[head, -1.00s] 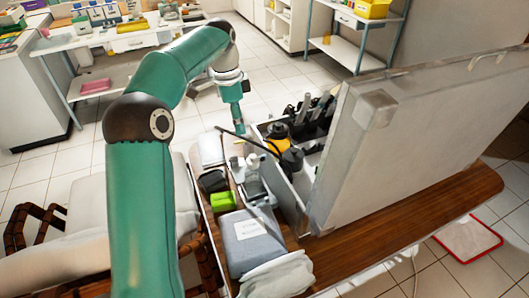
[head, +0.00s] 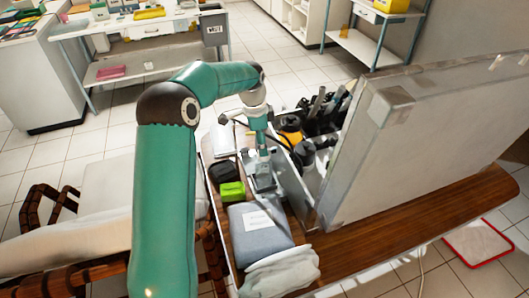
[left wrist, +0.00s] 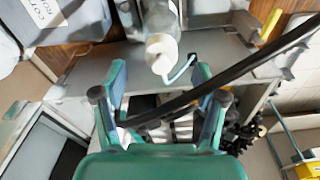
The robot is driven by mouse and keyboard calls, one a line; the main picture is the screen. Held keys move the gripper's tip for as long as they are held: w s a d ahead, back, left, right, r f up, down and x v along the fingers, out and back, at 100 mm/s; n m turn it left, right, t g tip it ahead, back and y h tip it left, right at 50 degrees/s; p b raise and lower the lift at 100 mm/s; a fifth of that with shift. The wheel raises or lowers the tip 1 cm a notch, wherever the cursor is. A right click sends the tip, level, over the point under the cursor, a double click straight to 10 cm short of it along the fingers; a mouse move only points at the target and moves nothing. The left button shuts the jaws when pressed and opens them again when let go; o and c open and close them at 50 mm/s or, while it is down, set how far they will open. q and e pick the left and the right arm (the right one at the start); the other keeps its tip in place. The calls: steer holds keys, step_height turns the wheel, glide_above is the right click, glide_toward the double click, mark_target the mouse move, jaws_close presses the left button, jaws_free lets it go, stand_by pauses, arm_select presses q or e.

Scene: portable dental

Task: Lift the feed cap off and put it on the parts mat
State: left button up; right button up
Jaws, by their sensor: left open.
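My left gripper (head: 263,158) reaches down over the long tray beside the open case. In the left wrist view it (left wrist: 160,72) is open, with nothing between its fingers. A white-capped bottle (left wrist: 160,50) with a thin bent spout is just beyond the fingertips. Two dark-topped containers stand in the case: one with a yellow body (head: 291,123) and a black one (head: 304,153). I cannot tell which part is the feed cap. I cannot identify the parts mat with certainty; a white, red-edged mat (head: 477,243) lies on the floor at the right. My right gripper is out of view.
A black hose (left wrist: 235,70) crosses in front of the fingers. The raised case lid (head: 420,150) blocks the right side. Bare wood (head: 400,222) lies before the lid.

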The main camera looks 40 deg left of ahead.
arm_select(q)
steer(key=f, duration=0.2)
steer(key=f+p, duration=0.1)
steer(key=f, duration=0.1)
steer(key=shift+w+d, duration=0.2)
steer(key=shift+w, duration=0.2)
steer(key=shift+c, duration=0.3)
steer(key=c, duration=1)
